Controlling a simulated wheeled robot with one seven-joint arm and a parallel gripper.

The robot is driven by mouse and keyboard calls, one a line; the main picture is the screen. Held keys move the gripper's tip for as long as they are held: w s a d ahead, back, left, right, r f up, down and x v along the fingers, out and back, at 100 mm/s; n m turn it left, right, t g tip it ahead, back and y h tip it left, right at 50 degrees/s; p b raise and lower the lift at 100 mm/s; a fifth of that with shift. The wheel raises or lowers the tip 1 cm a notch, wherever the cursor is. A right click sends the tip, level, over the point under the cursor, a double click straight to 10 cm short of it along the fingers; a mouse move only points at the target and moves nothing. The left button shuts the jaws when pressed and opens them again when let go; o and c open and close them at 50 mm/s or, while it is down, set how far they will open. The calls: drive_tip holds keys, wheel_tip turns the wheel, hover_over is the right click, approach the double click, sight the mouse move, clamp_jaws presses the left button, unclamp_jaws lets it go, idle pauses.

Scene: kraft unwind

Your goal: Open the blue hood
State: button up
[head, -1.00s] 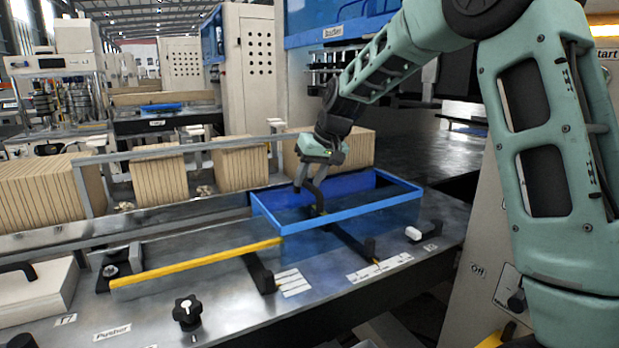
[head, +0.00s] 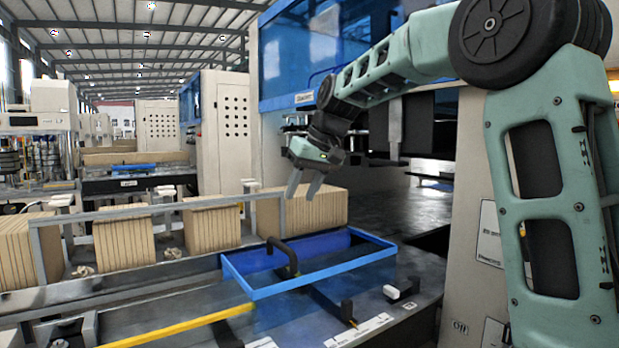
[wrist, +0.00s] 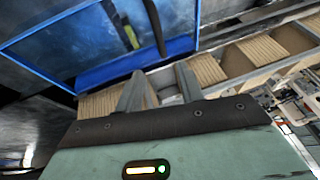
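A blue-framed clear hood (head: 325,279) with a curved black handle (head: 284,254) lies low on the metal machine bed in the head view. In the wrist view its blue frame (wrist: 197,20) fills the upper left, with the dark handle (wrist: 155,28) at the top. My gripper (head: 304,185) is above and behind the handle, apart from it, fingers pointing down. Its two fingers (wrist: 161,85) are spread with nothing between them. A larger blue see-through panel (head: 300,50) is on the tall machine behind my arm.
Stacks of brown boards (head: 212,230) stand in a row behind a grey rail (head: 140,212), below and left of my gripper. A yellow bar (head: 185,325) runs to the hood's left. The tall beige machine stands close on the right.

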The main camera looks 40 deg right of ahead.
drive_tip(key=shift+v, duration=2.1)
